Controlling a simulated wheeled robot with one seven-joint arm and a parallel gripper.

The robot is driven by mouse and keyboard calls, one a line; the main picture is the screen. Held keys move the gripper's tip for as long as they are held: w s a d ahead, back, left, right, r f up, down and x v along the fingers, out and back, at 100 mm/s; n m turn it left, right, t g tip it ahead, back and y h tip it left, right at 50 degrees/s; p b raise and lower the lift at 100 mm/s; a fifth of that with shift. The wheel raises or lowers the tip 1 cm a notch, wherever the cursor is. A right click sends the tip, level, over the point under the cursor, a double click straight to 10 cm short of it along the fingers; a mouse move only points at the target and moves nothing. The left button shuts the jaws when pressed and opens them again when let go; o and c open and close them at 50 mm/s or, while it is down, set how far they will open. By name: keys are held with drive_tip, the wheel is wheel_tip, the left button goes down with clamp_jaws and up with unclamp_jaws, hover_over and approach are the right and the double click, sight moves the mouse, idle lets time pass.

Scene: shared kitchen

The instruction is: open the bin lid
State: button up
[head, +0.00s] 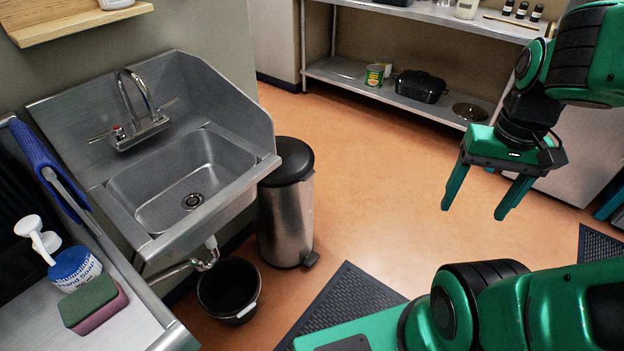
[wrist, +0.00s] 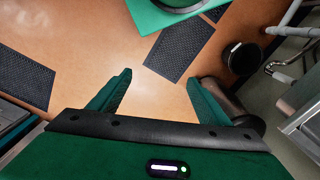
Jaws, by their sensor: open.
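The bin (head: 286,205) is a steel cylinder standing on the floor to the right of the sink. Its black lid (head: 292,158) is down on top, and a small black pedal (head: 311,258) sticks out at its base. My gripper (head: 473,200) is open and empty, in the air over the floor, well to the right of the bin and apart from it. In the wrist view my gripper (wrist: 158,90) has its fingers wide apart with floor between them. Part of the bin (wrist: 222,98) shows there behind the right finger, mostly hidden.
A steel sink (head: 165,185) is on the wall left of the bin. A black bucket (head: 229,290) stands on the floor under it. A dark mat (head: 345,300) lies in front. A shelf unit (head: 400,97) runs along the back. The orange floor (head: 375,190) between bin and gripper is clear.

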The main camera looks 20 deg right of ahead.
drive_tip(key=w+f+n, duration=0.1)
drive_tip(key=w, duration=0.1)
drive_tip(key=w+f+n, duration=0.1)
drive_tip(key=w, duration=0.2)
drive_tip(key=w+f+n, duration=0.2)
drive_tip(key=w, duration=0.1)
drive_tip(key=shift+w+d, duration=0.15)
drive_tip(key=shift+d, duration=0.05)
drive_tip(key=n+t+y, duration=0.9)
drive_tip(key=t+y, duration=0.1)
drive_tip(key=t, duration=0.5)
approach(311, 176)
drive_tip(key=x, duration=0.9)
drive_tip(key=shift+f, duration=0.2)
drive_tip(key=c, duration=1.5)
drive_tip(key=shift+d+r, duration=0.1)
